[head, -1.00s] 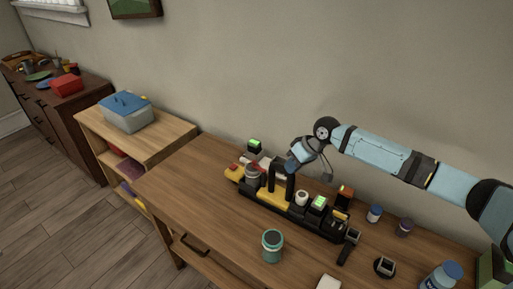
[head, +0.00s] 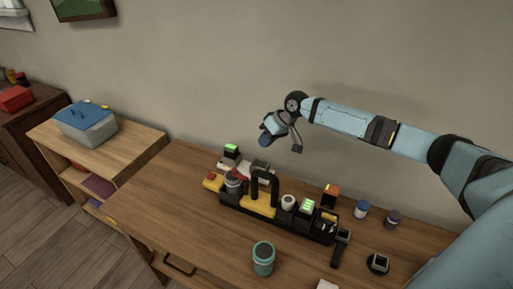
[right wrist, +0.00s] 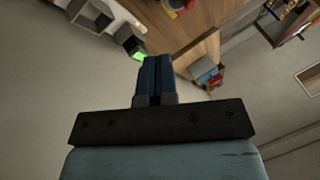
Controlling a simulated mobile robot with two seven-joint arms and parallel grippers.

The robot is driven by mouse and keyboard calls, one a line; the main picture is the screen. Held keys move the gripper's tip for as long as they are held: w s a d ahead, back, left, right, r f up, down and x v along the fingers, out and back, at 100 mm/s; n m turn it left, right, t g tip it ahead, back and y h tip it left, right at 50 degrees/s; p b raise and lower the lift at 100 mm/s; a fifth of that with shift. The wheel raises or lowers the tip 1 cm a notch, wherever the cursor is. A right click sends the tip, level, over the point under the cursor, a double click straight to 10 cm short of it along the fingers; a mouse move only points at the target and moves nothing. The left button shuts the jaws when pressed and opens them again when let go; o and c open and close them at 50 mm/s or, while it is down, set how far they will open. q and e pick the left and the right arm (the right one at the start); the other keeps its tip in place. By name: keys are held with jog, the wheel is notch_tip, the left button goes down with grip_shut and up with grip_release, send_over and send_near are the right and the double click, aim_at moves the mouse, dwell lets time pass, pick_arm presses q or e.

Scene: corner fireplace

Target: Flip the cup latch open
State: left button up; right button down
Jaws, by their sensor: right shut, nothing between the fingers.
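A teal cup (head: 263,258) with a darker rim stands upright near the front edge of the wooden desk. Its latch is too small to make out in the head view. My right gripper (head: 266,139) is shut and empty, with blue fingers. It hangs in the air above the back of the desk, behind and well above the cup, touching nothing. In the right wrist view the shut blue fingers (right wrist: 155,76) show no cup between or in front of them. My left gripper is in no view.
A black and yellow caddy (head: 232,201) with an upright black handle (head: 264,174) stands behind the cup, holding small items. Small jars (head: 361,209) stand to its right. A grey bin with a blue lid (head: 86,125) sits on the side shelf. Bare desk lies left of the cup.

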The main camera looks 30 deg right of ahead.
jog(key=p, duration=0.1)
send_near(239, 174)
jog(key=w+f, duration=0.4)
jog(key=a, duration=0.1)
jog(key=a+p, duration=0.1)
jog(key=shift+s+a+f, duration=0.2)
jog(key=shift+a+f, duration=0.05)
jog(key=shift+a, duration=0.15)
jog(key=shift+a, duration=0.1)
jog(key=shift+w+a+n, duration=0.1)
jog(key=shift+n, duration=0.2)
